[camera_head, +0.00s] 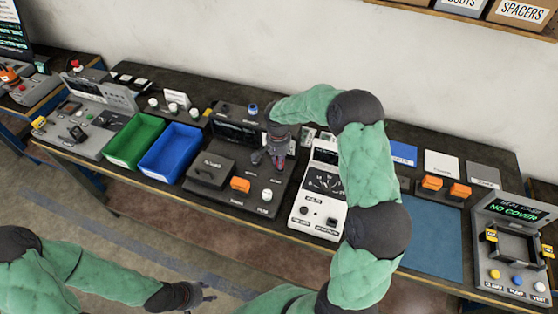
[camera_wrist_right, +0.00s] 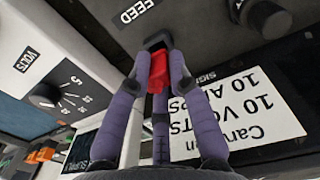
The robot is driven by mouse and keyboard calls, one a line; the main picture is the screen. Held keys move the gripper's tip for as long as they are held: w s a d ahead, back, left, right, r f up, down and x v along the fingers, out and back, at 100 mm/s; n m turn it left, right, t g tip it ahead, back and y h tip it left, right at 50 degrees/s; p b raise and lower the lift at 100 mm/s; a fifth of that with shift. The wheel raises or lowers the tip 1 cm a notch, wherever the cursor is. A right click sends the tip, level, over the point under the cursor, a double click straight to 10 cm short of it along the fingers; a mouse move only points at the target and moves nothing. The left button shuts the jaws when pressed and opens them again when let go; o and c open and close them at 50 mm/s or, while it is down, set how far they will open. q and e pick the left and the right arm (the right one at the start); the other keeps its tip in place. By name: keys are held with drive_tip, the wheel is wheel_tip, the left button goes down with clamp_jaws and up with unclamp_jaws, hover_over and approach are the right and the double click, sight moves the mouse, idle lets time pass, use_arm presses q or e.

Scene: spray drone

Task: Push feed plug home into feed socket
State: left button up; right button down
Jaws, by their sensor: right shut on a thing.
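My right gripper (camera_wrist_right: 160,75) is shut on the red feed plug (camera_wrist_right: 158,72) in the right wrist view. The plug's far end meets a dark socket piece (camera_wrist_right: 155,40) below the FEED label (camera_wrist_right: 138,11); how deep it sits cannot be told. In the head view my right gripper (camera_head: 272,163) points down at the dark grey panel (camera_head: 222,208), and the plug and socket are not clear there. My left gripper (camera_head: 207,292) hangs in front of the table over the floor, away from the panel; its jaw opening is too small to tell.
A white metering unit (camera_head: 322,212) with a VOLTS dial stands right of the panel. Blue (camera_head: 172,152) and green (camera_head: 135,140) bins stand to its left. A white card reading 10 VOLTS 10 AMPS (camera_wrist_right: 245,112) lies close to my right fingers. A blue mat (camera_head: 435,240) is clear.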

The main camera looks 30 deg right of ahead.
drive_tip(key=shift+f+b, duration=0.9)
drive_tip(key=shift+f, duration=0.4)
drive_tip(key=c, duration=1.1)
unclamp_jaws()
drive_tip(key=shift+o, duration=0.2)
wheel_tip(320, 180, up, 12)
drive_tip(key=shift+r, duration=0.1)
